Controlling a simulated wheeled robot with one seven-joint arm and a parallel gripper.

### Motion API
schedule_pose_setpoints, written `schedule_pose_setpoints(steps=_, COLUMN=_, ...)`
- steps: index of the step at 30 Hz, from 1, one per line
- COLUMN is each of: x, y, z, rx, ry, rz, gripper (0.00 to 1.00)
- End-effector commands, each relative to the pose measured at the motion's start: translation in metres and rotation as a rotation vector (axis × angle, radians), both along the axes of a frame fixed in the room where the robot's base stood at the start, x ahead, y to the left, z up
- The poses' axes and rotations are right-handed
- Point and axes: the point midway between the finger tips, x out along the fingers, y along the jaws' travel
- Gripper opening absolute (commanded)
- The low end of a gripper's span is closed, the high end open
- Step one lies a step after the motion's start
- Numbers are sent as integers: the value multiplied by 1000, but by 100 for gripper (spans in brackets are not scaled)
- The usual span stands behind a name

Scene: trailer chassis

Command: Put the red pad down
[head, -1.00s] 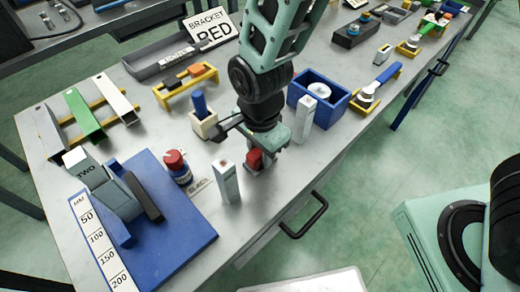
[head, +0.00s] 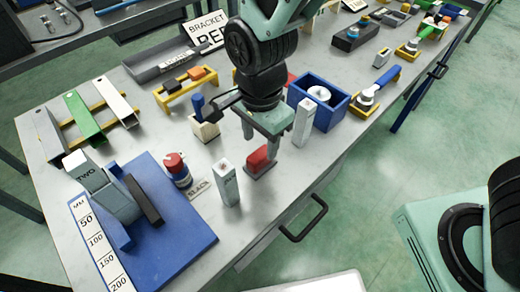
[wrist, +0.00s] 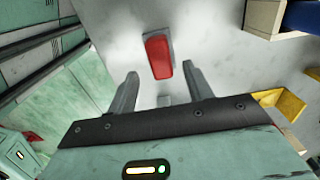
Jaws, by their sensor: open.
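The red pad (head: 258,158) lies on a small grey plate or base on the pale tabletop, near the front edge. In the wrist view, the red pad (wrist: 158,58) shows just beyond and between my fingertips, with grey along its side. My gripper (head: 261,146) is over the pad in the head view, fingers pointing down. In the wrist view, my gripper (wrist: 160,72) has its two fingers spread apart with nothing held between them. The pad appears clear of both fingers.
A white upright block (head: 228,184) stands left of the pad and another white block (head: 304,122) to its right. A blue bin (head: 335,112) is behind the right block. A red-capped bottle (head: 177,171) and a blue board (head: 165,225) are at left.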

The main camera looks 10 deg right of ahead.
Motion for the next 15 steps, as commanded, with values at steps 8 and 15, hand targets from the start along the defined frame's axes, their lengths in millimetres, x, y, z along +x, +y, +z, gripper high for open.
schedule_pose_setpoints(steps=8, x=1, y=1, z=50, rx=3, ry=-1, rz=1, gripper=51)
schedule_pose_setpoints(steps=15, x=1, y=0, z=64, rx=1, ry=-1, rz=0, gripper=51)
